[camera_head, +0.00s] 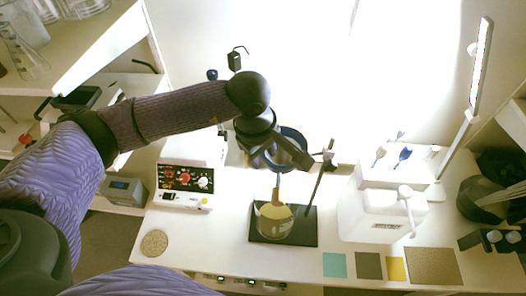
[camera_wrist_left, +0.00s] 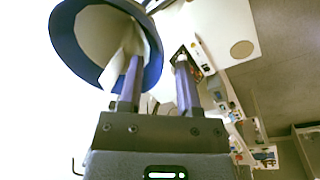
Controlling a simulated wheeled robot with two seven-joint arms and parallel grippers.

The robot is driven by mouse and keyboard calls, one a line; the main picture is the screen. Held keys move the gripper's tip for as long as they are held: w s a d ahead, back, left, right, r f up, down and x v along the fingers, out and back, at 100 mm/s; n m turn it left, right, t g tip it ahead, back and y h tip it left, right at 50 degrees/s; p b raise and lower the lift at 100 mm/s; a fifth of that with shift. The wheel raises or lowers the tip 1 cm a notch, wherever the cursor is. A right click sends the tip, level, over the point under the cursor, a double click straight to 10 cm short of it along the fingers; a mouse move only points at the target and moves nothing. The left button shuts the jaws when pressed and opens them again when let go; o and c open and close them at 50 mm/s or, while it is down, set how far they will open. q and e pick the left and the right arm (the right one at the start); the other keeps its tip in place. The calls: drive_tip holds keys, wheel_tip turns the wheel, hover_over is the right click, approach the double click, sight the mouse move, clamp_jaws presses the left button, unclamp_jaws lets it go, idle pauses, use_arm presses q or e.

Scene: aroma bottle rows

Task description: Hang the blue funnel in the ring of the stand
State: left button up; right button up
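The blue funnel (camera_head: 292,148), with a pale inside, is up at the clamp height of the stand, beside its rod (camera_head: 317,188). In the left wrist view the funnel (camera_wrist_left: 68,42) fills the upper left, its rim tilted towards the camera. My left gripper (camera_wrist_left: 158,65) has its fingers apart at the funnel's near rim. One finger overlaps the funnel; a gap shows before the other finger. The dark stand base (camera_head: 306,235) carries a flask (camera_head: 273,226) with yellowish contents. The ring is not clear; I cannot tell whether the funnel rests in it. My right gripper is out of view.
A control box (camera_head: 187,178) stands left of the stand. A white machine (camera_head: 375,213) stands to its right. Coloured squares (camera_head: 369,265) lie along the front edge, and a round mat (camera_head: 154,243) lies at front left. A lamp (camera_head: 480,65) rises at the right.

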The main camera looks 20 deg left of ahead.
use_arm(q)
wheel_tip(320, 180, up, 10)
drive_tip(key=s, duration=0.1)
drive_tip(key=shift+s+a+b, duration=0.2)
drive_tip(key=shift+a+b, duration=0.15)
drive_tip(key=shift+a, duration=0.05)
drive_tip(key=shift+f, duration=0.15)
idle(0.3)
